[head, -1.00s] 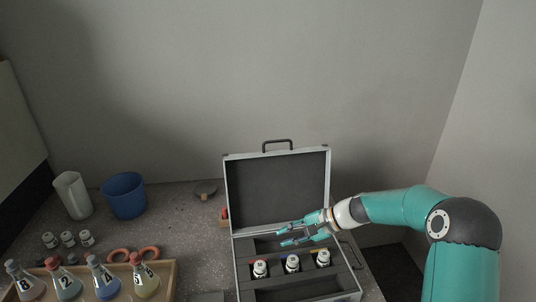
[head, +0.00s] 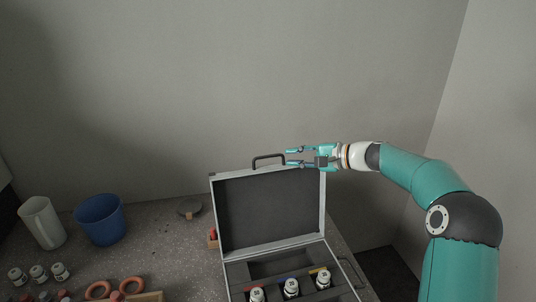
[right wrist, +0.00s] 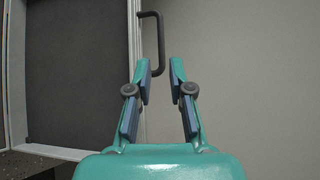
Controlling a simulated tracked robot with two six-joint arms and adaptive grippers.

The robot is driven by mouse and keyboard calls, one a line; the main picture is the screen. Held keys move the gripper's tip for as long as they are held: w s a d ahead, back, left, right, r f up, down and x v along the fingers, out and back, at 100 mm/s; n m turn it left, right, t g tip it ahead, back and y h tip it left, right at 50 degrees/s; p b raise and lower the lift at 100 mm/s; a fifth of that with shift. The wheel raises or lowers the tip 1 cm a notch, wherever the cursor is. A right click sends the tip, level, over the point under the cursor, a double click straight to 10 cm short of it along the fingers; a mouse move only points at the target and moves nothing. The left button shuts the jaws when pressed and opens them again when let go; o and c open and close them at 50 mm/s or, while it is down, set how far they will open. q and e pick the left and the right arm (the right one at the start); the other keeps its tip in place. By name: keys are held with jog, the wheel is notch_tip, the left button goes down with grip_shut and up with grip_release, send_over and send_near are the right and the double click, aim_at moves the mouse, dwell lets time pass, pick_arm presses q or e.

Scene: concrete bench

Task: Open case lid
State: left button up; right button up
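The case lid (head: 268,210) stands upright and open, its dark lining facing me, with a black handle (head: 268,158) on its top edge. The case base (head: 331,292) lies below it and holds several labelled bottles. My right gripper (head: 288,157) is open at the lid's upper right corner, its fingers pointing left toward the handle. In the right wrist view the lid (right wrist: 75,75) fills the left side and the handle (right wrist: 158,42) is just ahead of the open fingers (right wrist: 160,85), with nothing between them. My left gripper is not in view.
A blue bucket (head: 101,220) and a white cylinder (head: 42,222) stand at the left. Small white bottles (head: 38,273) and orange rings (head: 131,286) lie nearer. The wall is behind the case.

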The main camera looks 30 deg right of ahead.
aim_at(269, 157)
jog(key=p+x, duration=0.2)
jog(key=x, duration=0.6)
jog(key=shift+w+a+f, duration=0.1)
jog(key=shift+w+a, duration=0.15)
jog(key=shift+w, duration=0.05)
grip_shut()
